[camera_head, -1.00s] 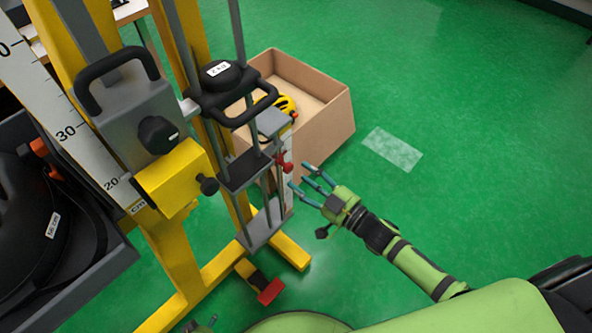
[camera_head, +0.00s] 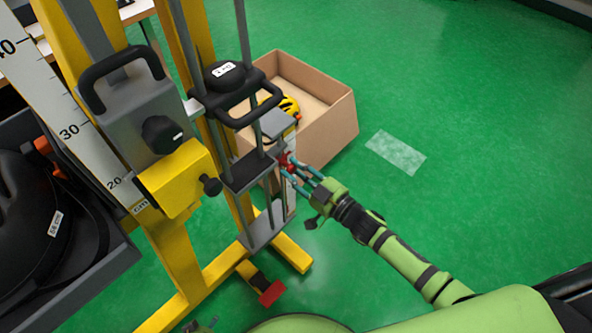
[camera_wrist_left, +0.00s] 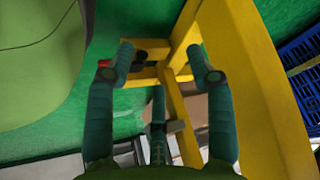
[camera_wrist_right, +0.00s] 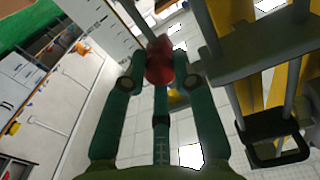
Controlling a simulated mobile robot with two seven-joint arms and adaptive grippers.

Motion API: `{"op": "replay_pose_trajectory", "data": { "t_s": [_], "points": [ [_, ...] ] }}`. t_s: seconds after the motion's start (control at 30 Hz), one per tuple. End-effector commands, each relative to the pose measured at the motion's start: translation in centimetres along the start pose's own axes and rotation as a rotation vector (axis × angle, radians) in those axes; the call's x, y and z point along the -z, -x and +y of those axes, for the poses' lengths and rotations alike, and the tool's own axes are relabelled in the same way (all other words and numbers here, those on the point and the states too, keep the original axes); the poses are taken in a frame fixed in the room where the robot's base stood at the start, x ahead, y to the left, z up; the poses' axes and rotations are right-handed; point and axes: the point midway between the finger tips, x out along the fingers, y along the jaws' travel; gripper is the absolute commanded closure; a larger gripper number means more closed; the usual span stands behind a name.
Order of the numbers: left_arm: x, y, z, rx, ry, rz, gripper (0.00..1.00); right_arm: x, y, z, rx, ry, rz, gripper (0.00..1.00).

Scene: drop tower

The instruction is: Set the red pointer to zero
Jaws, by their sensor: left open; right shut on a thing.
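The red pointer (camera_head: 286,164) sits on the small vertical scale on the right side of the drop tower. My right gripper (camera_head: 297,169) reaches it from the right and is shut on it. In the right wrist view the red pointer (camera_wrist_right: 159,60) shows between the fingertips. The scale's marks are too small to read, and the fingers partly cover the pointer. My left gripper (camera_wrist_left: 168,66) is open and empty in the left wrist view, with yellow frame beams beyond its fingers. Only a small part of it shows at the bottom edge of the head view.
The yellow drop tower frame (camera_head: 183,258) carries a grey carriage with a black handle (camera_head: 116,70) and a black weight (camera_head: 223,75). A cardboard box (camera_head: 335,128) holding a yellow helmet stands behind. A red pedal (camera_head: 271,293) lies low in front.

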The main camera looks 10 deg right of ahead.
Motion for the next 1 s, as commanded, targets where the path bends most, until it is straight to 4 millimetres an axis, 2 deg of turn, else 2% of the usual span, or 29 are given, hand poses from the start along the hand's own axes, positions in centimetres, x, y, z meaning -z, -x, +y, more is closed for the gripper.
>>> {"op": "replay_pose_trajectory", "data": {
  "t_s": [0.07,0.13,0.2,0.4,0.77,0.8,0.83,1.0],
  "points": [
    [0.0,0.9,0.0,-0.001,0.000,-0.007,0.46,1.2,0.0,0.0,0.000,0.000,0.003,1.00],
    [-2.6,1.9,0.5,-0.008,0.002,-0.061,0.46,2.2,0.0,0.0,0.000,-0.001,0.004,1.00],
    [-4.3,2.8,0.8,-0.013,0.004,-0.099,0.46,3.0,0.0,0.1,0.000,-0.001,0.003,1.00],
    [-7.0,4.3,1.1,-0.019,0.007,-0.160,0.46,4.3,-0.1,0.0,0.001,0.001,0.005,1.00],
    [-7.5,4.3,1.2,-0.019,0.008,-0.167,0.46,4.7,-0.2,0.1,0.002,0.002,0.017,1.00],
    [-7.5,4.3,1.2,-0.019,0.008,-0.167,0.46,4.7,-0.2,0.1,0.001,0.002,0.017,0.56],
    [-7.5,4.3,1.2,-0.019,0.008,-0.167,0.46,4.7,-0.2,0.1,0.001,0.002,0.017,0.48],
    [-7.5,4.3,1.2,-0.019,0.008,-0.167,0.46,4.4,-0.1,0.0,0.002,0.001,0.011,0.48]
  ]
}}
